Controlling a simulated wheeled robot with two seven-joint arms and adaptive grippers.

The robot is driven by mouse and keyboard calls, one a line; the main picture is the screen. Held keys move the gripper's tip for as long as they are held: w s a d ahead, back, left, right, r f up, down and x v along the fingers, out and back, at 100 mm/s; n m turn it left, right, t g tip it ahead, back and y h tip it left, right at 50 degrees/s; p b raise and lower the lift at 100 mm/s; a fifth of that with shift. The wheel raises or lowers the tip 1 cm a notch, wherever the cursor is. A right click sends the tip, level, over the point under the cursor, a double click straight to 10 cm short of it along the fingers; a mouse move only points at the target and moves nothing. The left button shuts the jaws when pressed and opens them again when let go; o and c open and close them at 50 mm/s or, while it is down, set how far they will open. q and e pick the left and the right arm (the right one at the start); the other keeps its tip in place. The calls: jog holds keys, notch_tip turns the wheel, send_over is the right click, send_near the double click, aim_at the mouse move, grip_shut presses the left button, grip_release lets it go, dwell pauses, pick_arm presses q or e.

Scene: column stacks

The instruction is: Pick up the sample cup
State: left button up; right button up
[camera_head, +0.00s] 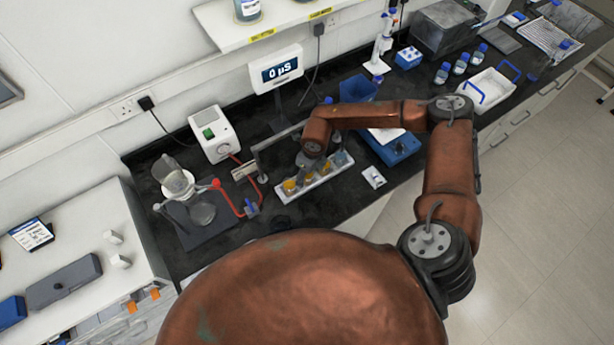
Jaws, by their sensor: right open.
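Several small cups, some with amber contents, stand in a row in a long white rack (316,182) on the dark bench. One amber cup (290,187) is at the rack's near left end. I cannot tell which of them is the sample cup. My right arm reaches across from the right, and my right gripper (308,163) is over the back edge of the rack. It is open, its fingers are small and partly hidden by the wrist, and no cup shows held in it. My left gripper is not in view.
A clamp stand with a red tube (226,200) and glassware (174,181) is left of the rack. A blue device (398,150) stands to its right. A display (276,70) is behind. The bench front edge is close to the rack.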

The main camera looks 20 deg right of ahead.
jog(key=shift+c, duration=0.7)
jog(key=c, duration=1.1)
jog(key=shift+c, duration=0.3)
jog(key=shift+r, duration=0.15)
